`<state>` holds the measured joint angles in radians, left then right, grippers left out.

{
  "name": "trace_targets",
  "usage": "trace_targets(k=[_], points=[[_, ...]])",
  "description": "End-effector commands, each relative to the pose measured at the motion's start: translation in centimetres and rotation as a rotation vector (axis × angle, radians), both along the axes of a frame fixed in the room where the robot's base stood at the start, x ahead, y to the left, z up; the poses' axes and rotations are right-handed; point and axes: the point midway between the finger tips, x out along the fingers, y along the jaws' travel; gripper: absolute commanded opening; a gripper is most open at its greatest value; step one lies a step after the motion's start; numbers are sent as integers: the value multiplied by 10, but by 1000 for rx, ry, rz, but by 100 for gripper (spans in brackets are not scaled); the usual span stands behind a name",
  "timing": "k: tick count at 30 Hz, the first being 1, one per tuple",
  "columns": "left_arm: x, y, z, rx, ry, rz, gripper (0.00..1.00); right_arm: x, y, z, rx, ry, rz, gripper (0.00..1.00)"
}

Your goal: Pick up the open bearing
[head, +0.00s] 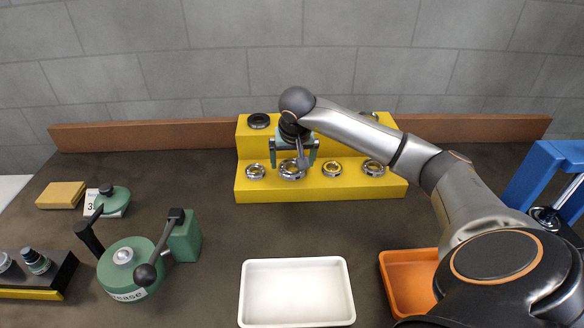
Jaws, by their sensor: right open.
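Several ring-shaped bearings sit on a yellow stepped stand at the back (220,187). On its lower step are a far-left bearing (254,171), a second bearing (292,172), a third bearing (332,169) and a far-right bearing (374,168). At this size I cannot tell for sure which one is the open bearing. My right gripper (293,168) points down over the second bearing, its jaws open with one finger to each side. I cannot tell whether the fingers touch it; the gripper partly hides it. My left gripper is out of view.
A dark ring (259,121) sits on the upper step; my arm partly covers another there. A white tray (296,292) and an orange tray (408,280) are in front. A green grease device (130,265) stands left, a blue press (548,175) right. The table between stand and white tray is clear.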

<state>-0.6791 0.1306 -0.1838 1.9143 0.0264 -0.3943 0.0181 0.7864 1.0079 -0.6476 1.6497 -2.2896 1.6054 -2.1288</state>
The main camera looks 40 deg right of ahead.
Motion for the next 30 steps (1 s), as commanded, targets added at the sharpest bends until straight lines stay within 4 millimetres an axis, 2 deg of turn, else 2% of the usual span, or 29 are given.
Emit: trace_targets(k=[4, 12, 30], points=[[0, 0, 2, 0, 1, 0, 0, 6, -4, -16, 2, 0, -1, 100], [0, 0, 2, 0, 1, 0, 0, 7, -5, -19, 0, -2, 0, 100], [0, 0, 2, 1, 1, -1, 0, 7, -5, -18, 0, -1, 0, 34]])
